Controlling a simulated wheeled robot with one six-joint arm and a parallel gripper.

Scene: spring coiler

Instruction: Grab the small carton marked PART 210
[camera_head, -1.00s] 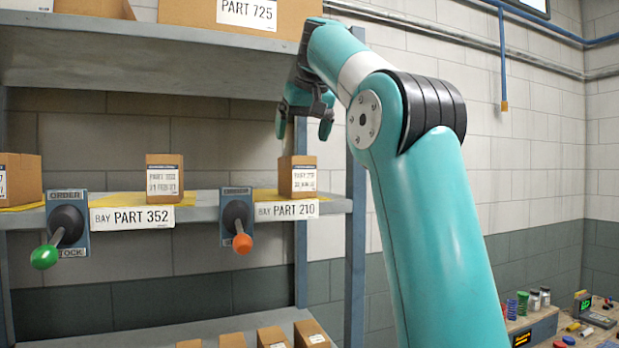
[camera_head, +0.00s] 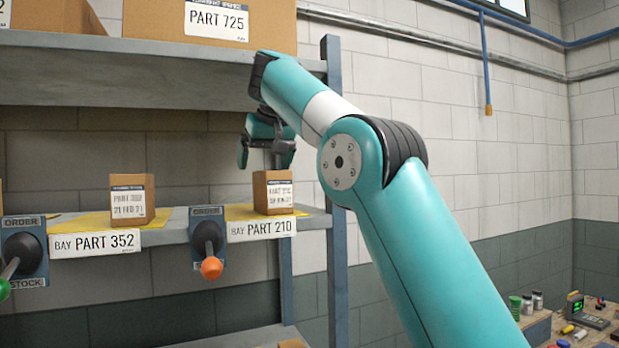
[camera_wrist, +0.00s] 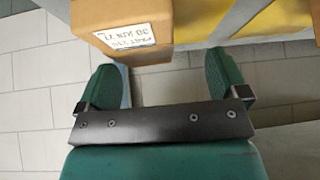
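The small carton (camera_head: 273,192) is brown with a white label and stands upright on the shelf above the tag "BAY PART 210" (camera_head: 262,229). My gripper (camera_head: 264,158) is just above and behind it in the head view, pointing downward. In the wrist view the carton (camera_wrist: 122,22) is at the top, with its label upside down. My gripper (camera_wrist: 164,85) shows there with its two green fingers wide apart and nothing between them. The carton lies beyond the fingertips, shifted toward the left finger. Whether a fingertip touches it, I cannot tell.
Another small carton (camera_head: 132,199) stands to the left above the PART 352 tag. A large PART 725 box (camera_head: 300,22) sits on the shelf above. A lever with an orange knob (camera_head: 211,268) sticks out from the shelf front. A blue post (camera_head: 337,180) stands right of the carton.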

